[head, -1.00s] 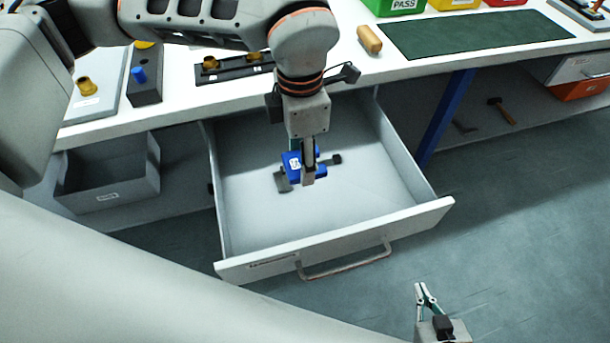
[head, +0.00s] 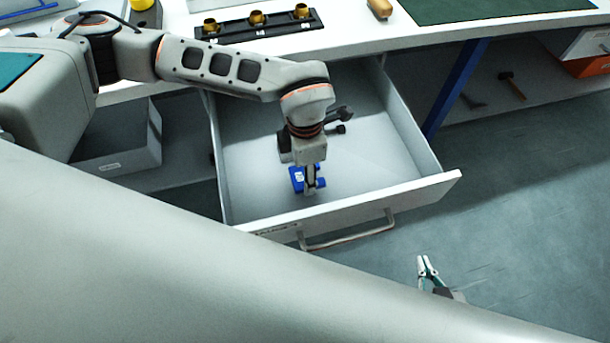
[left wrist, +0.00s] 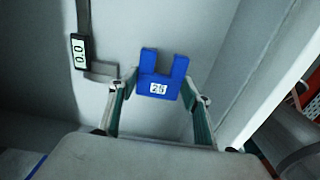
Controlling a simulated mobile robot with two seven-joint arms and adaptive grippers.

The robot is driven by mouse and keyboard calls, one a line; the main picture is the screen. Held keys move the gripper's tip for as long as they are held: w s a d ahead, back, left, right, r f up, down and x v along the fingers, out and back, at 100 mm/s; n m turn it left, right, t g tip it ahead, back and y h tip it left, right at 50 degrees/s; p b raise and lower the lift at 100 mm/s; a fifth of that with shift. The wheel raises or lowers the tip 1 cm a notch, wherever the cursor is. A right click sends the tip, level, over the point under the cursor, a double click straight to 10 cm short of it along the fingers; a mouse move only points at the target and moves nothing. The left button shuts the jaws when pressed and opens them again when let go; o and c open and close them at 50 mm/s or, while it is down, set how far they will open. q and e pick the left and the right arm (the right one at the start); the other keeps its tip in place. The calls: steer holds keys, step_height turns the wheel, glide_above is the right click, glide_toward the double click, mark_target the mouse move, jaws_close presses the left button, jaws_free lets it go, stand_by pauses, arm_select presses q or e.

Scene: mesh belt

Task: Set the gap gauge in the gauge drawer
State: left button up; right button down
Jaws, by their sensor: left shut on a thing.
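The gap gauge is a blue U-shaped block (left wrist: 162,87) labelled 25, held between the fingers of my left gripper (left wrist: 160,91) in the left wrist view. In the head view the gauge (head: 297,178) and left gripper (head: 311,186) are inside the outline of the open gauge drawer (head: 245,190), toward its front. I cannot tell whether the gauge touches the drawer floor. My right gripper (head: 427,270) hangs over the floor at lower right, apart from the drawer; its finger gap is unclear.
A caliper with a 0.0 display (left wrist: 79,50) lies in the drawer; my left arm partly hides it in the head view. The drawer's front panel (head: 400,200) has a handle (head: 350,238). A grey bin (head: 120,145) stands to the left. The drawer's right side is clear.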

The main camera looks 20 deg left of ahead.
arm_select(q)
steer(key=shift+f, duration=1.3)
steer(key=shift+f, duration=0.1)
steer(key=o, duration=1.3)
steer(key=shift+f, duration=0.1)
steer(key=shift+o, duration=0.2)
step_height(320, 180, up, 12)
steer(key=p, duration=0.1)
steer(key=shift+r, duration=0.2)
